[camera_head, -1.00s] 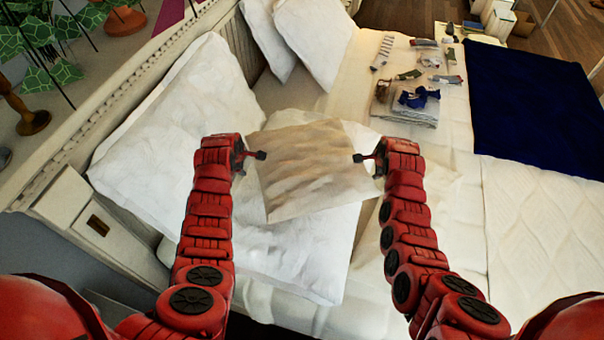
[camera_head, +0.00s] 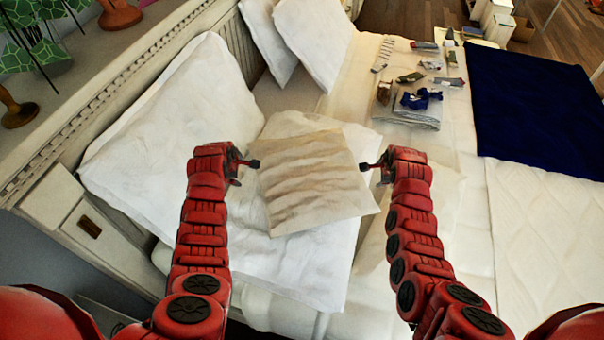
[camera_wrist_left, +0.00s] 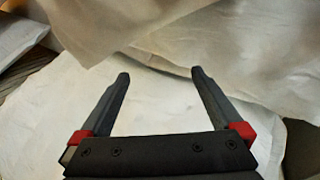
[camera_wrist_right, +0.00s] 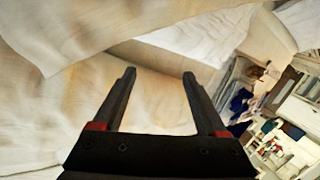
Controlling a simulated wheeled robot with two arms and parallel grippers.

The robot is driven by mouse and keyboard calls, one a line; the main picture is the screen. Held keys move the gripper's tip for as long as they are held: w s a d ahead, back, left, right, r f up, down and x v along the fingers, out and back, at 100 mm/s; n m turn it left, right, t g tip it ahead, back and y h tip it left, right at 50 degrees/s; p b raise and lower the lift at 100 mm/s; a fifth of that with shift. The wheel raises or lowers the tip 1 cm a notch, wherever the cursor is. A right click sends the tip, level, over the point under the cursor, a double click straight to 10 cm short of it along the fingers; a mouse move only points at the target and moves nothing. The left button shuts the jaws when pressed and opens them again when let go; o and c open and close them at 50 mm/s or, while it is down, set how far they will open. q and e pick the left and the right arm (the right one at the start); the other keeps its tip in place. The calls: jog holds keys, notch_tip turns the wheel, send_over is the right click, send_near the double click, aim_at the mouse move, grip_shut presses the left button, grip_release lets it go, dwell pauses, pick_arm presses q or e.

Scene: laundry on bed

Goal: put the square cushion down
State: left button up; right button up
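The square cushion (camera_head: 312,185) is beige and wrinkled. It lies on the white pillows at the near left part of the bed, between my two grippers. My left gripper (camera_head: 252,164) is just left of the cushion, with fingers apart and nothing between them; the left wrist view shows its open fingers (camera_wrist_left: 155,78) below the cushion's cloth (camera_wrist_left: 230,40). My right gripper (camera_head: 366,167) is just right of the cushion; the right wrist view shows its fingers (camera_wrist_right: 158,75) open and empty, with the cushion's cloth (camera_wrist_right: 80,30) at the upper left.
A large white pillow (camera_head: 165,140) leans by the headboard, with more white pillows (camera_head: 315,35) at the back. Folded cloth (camera_head: 405,115) and several small garments lie beyond the cushion. A dark blue blanket (camera_head: 540,105) covers the right side. White bedding (camera_head: 540,220) at the right is clear.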

pick_arm(q)
jog(key=shift+a, duration=0.1)
pick_arm(e)
jog(key=o, duration=0.4)
jog(key=shift+d, duration=0.1)
pick_arm(q)
jog(key=v, duration=1.2)
pick_arm(e)
jog(key=v, duration=1.2)
